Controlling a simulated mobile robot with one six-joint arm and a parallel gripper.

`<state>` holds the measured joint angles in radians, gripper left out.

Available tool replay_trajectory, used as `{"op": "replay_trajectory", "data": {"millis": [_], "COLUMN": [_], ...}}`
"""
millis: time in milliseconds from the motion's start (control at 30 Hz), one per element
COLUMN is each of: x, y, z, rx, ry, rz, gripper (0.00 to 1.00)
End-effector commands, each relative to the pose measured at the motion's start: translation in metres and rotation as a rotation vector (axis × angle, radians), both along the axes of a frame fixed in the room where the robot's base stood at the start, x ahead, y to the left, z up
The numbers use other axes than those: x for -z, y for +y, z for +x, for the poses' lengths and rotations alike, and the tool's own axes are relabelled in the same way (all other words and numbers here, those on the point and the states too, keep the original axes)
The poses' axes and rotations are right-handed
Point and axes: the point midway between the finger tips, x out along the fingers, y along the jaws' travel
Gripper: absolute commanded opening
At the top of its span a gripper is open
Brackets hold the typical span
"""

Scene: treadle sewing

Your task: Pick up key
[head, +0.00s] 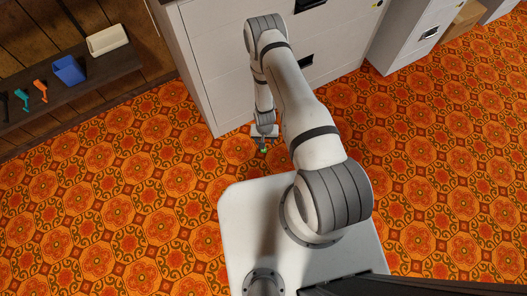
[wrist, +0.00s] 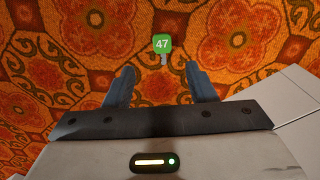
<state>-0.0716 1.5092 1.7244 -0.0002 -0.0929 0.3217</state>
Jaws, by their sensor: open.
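The key is a small metal piece (wrist: 163,60) with a green tag (wrist: 162,43) marked 47. In the wrist view it lies just beyond the fingertips, roughly centred between them, against the patterned carpet. My gripper (wrist: 159,71) is open, with a dark finger on each side and nothing clearly between them. In the head view my gripper (head: 263,141) points down near the floor, and the green tag (head: 263,150) shows as a tiny spot by its tip. I cannot tell how much height separates the fingers from the key.
A white drawer cabinet (head: 230,80) stands right behind my gripper. A dark wooden bench (head: 100,75) at the left holds a blue bin (head: 68,70), a cream bin (head: 107,39) and several small tools. The orange carpet (head: 130,200) is clear at the left.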

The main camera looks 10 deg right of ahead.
Motion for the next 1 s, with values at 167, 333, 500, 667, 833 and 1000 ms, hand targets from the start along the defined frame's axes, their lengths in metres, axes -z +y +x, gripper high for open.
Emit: {"op": "replay_trajectory", "data": {"millis": [167,333,500,667,833,1000], "x": [0.022,0.036,0.063,0.077,0.075,0.075], "y": [0.0,0.002,0.004,0.004,0.004,0.004], "z": [-0.001,0.001,0.002,0.003,0.003,0.002], "rx": [0.0,-0.001,-0.001,-0.001,0.0,0.0], "ry": [0.001,0.001,0.001,0.001,0.001,0.001], "rz": [0.0,0.0,0.0,0.0,0.0,0.0], "gripper": [0.51,0.51,0.51,0.51,0.51,0.39]}}
